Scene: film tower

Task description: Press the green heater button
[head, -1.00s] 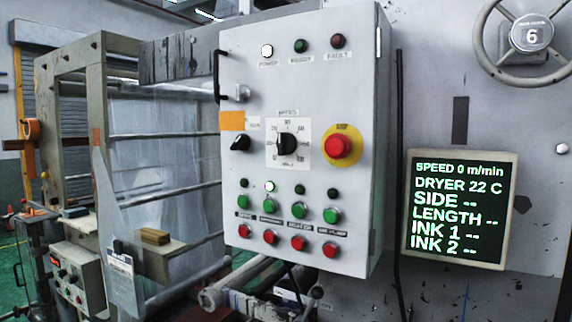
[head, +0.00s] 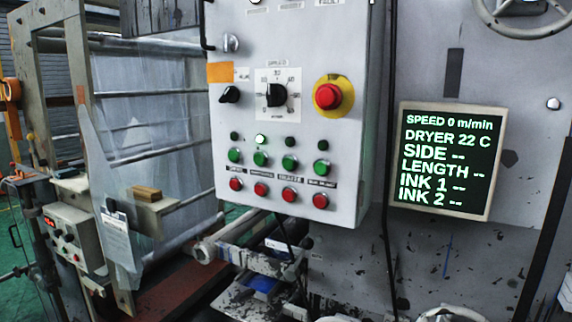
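The grey control panel (head: 230,110) fills the upper middle of the head view. Its lower part has a row of green buttons above a row of red buttons. The green heater button (head: 290,164) is third from the left, above a label that appears to read HEATER (head: 290,179). The red heater button (head: 289,194) is below it. The small lamp (head: 290,143) above the heater button is dark, while the lamp (head: 261,140) to its left is lit. Neither gripper is in view.
A red emergency button (head: 328,96) on yellow and black knobs sit higher on the panel. A screen (head: 446,160) at right reads DRYER 22 C. Rollers and a bar (head: 225,235) stick out below the panel. White rounded shapes at the bottom edge are unclear.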

